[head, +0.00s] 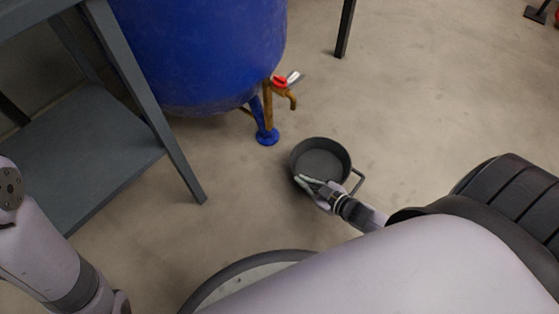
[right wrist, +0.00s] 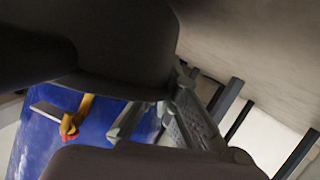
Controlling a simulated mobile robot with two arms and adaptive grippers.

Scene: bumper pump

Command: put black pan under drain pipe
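The black pan (head: 320,161), a round dark pot with a loop handle on its right, is in the middle of the head view. It is right of and nearer than the brass drain pipe (head: 292,101) with its red tap, low on the blue tank (head: 205,45). My right gripper (head: 309,184) is at the pan's near rim, its fingers overlapping it; whether they grip it is unclear. In the right wrist view, the grey fingers (right wrist: 155,118) show in front of the blue tank (right wrist: 92,118), with the yellow pipe (right wrist: 80,112) to their left. My left gripper is out of view.
A grey-blue shelf table (head: 100,145) stands at the left, one leg near the tank's foot (head: 266,137). A dark post (head: 345,30) stands behind. The concrete floor (head: 430,90) right of the pan is clear.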

